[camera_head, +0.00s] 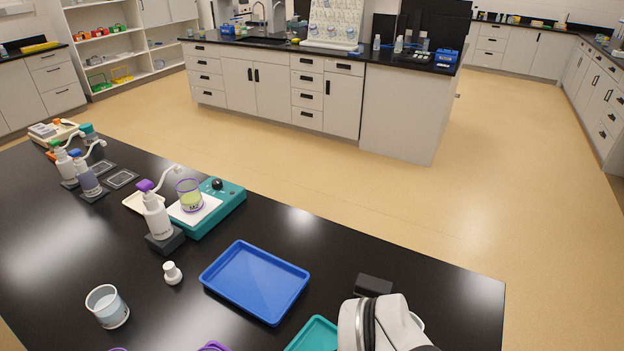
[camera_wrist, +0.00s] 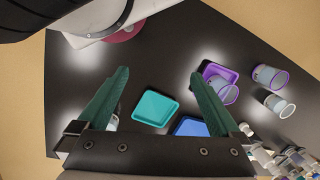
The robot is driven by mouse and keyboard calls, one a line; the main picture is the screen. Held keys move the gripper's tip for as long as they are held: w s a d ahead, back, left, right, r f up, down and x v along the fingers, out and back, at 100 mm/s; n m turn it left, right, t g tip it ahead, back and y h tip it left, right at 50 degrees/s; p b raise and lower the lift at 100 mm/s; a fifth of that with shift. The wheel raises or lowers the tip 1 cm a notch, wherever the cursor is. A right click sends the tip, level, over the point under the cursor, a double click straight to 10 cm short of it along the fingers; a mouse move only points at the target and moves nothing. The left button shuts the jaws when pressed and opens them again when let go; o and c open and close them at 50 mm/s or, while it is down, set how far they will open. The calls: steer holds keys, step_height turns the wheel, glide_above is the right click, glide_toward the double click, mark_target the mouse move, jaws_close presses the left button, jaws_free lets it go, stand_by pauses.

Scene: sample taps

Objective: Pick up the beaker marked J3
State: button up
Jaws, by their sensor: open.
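I cannot make out a J3 mark on any beaker. A clear beaker (camera_head: 107,307) stands at the table's front left in the head view, its label too small to read. A purple-rimmed beaker (camera_head: 190,196) with yellow-green liquid is on a teal hotplate (camera_head: 227,207). In the wrist view, one beaker (camera_wrist: 224,90) is at a purple tray (camera_wrist: 213,71). A purple-rimmed beaker (camera_wrist: 268,77) and a clear one (camera_wrist: 281,106) stand right of it. My gripper (camera_wrist: 158,73) is open and empty, its green fingers above the table; the head view does not show the fingers.
A blue tray (camera_head: 255,281) and a teal tray (camera_head: 314,336) lie on the black table. A white wash bottle (camera_head: 157,217) and a small white object (camera_head: 172,273) stand left of the blue tray. My arm covers the front right. The right rear tabletop is clear.

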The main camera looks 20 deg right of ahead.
steer(key=w+a+r+n+t+y, duration=0.1)
steer(key=w+a+r+t, duration=0.15)
steer(key=w, duration=0.45)
steer(key=w+a+r+t+y, duration=0.1)
steer(key=w+r+t, duration=0.2)
steer(key=w, duration=0.4)
steer(key=w+d+r+m+t+h, duration=0.1)
steer(key=w+d+m+t+h, duration=0.1)
steer(key=w+d+t, duration=0.3)
steer(key=w+d+r+m+t+h, duration=0.1)
steer(key=w+d+m+h, duration=0.15)
steer(key=w, duration=0.45)
steer(key=d+f+m+g+h, duration=0.25)
steer(key=d+h, duration=0.45)
steer(key=d, duration=0.4)
steer(key=s+d+m+g+h, duration=0.3)
steer(key=s+d+g+h, duration=0.25)
steer(key=s+d, duration=0.35)
steer(key=shift+t, duration=0.35)
steer(key=f, duration=2.4)
steer(key=shift+w+a+f, duration=0.1)
steer(key=shift+a+f, duration=0.1)
steer(key=shift+f, duration=0.1)
steer(key=x, duration=0.3)
steer(key=c, duration=1.4)
